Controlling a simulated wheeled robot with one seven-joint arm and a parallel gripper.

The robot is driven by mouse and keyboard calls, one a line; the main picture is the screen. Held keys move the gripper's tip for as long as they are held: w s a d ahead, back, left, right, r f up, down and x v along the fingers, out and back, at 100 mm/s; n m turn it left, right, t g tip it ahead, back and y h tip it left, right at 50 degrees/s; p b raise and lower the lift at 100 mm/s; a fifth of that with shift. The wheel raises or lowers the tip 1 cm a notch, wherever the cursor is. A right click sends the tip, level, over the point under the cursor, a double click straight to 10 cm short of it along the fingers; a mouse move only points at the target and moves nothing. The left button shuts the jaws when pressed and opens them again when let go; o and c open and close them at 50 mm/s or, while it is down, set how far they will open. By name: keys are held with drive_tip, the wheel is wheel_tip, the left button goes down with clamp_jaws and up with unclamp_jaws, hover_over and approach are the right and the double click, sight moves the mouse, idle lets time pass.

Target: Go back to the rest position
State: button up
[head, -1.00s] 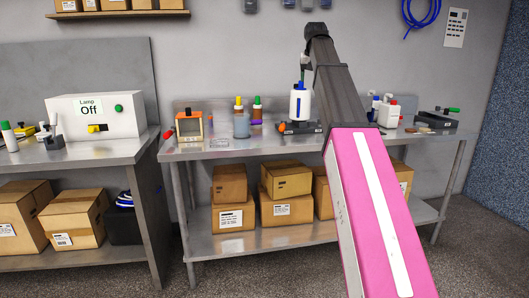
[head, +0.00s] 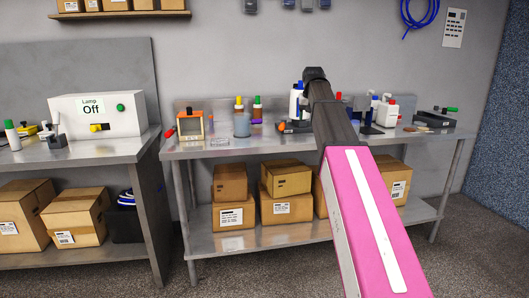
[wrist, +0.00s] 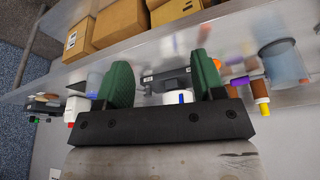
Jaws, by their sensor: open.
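My gripper (wrist: 163,80) shows in the wrist view with its two green fingers wide apart and nothing held between them. In the head view my own pink and dark arm reaches over the right part of the middle bench and hides the gripper. A white bottle with a blue cap (head: 296,101) stands upright on the bench just left of the arm's end. In the wrist view, which looks upside down, a white bottle with a blue part (wrist: 178,97) shows beyond the palm, between the fingers and apart from them.
The metal bench (head: 200,152) holds an orange-framed device (head: 190,126), a bluish beaker (head: 242,125), small bottles and white bottles (head: 388,114) at right. Cardboard boxes (head: 230,182) sit on its lower shelf. A lamp box (head: 97,116) stands on the left bench. Open space is above the bench.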

drive_tip(key=s+f, duration=0.4)
drive_tip(key=f, duration=1.2)
drive_tip(key=s+f+g, duration=0.1)
drive_tip(key=s+f, duration=1.1)
drive_tip(key=f, duration=0.5)
drive_tip(key=s+f+g, duration=0.2)
drive_tip(key=s+f, duration=1.1)
drive_tip(key=f, duration=0.4)
drive_tip(key=shift+s+f+n+g, duration=0.15)
drive_tip(key=shift+s+n+g, duration=0.1)
drive_tip(key=shift+n+g, duration=0.05)
